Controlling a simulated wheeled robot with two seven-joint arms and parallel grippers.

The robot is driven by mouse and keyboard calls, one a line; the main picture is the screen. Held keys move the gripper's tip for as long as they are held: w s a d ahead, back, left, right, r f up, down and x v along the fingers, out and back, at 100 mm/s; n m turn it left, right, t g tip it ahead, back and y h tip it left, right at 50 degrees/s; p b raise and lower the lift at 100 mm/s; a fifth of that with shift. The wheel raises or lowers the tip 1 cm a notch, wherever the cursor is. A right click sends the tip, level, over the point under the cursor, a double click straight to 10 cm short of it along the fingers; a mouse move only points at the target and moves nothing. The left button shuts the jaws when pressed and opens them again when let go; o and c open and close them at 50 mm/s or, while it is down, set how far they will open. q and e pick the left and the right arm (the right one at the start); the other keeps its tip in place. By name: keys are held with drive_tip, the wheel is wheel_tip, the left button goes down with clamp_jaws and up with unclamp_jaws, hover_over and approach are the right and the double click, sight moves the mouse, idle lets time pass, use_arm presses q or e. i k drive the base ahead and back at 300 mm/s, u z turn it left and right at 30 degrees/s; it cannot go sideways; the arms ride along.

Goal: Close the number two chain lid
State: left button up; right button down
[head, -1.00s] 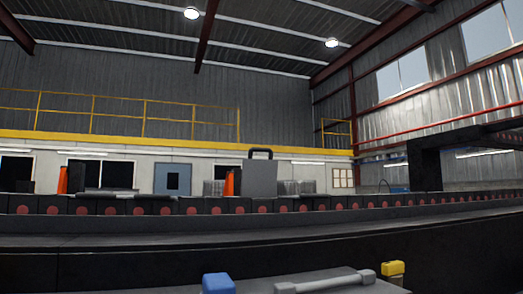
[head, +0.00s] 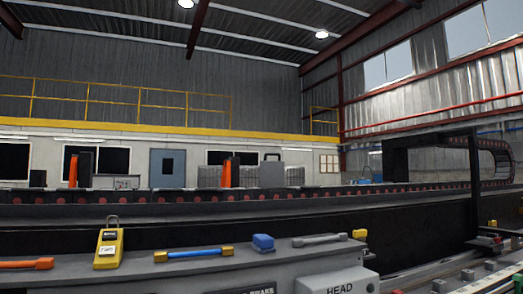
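The dark drag chain (head: 200,197) runs across the head view as a long row of segments with reddish round marks. At the right it curves up and back over itself (head: 497,163). A grey upright plate with a dark handle-like top (head: 272,175) stands up at the chain line, right of centre; it may be an open chain lid. I cannot read any lid number. Neither gripper is in view.
A grey ledge in front carries an orange-ended tool (head: 26,264), a yellow lock-like device (head: 108,246), a blue-and-yellow bar (head: 193,254), a blue block (head: 263,242) and a grey handle (head: 320,240). A box marked HEAD (head: 338,283) and rails (head: 445,280) are nearer.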

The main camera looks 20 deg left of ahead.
sight(271, 172)
drive_tip(key=z, duration=0.9)
drive_tip(key=i, duration=1.2)
drive_tip(key=u, duration=0.45)
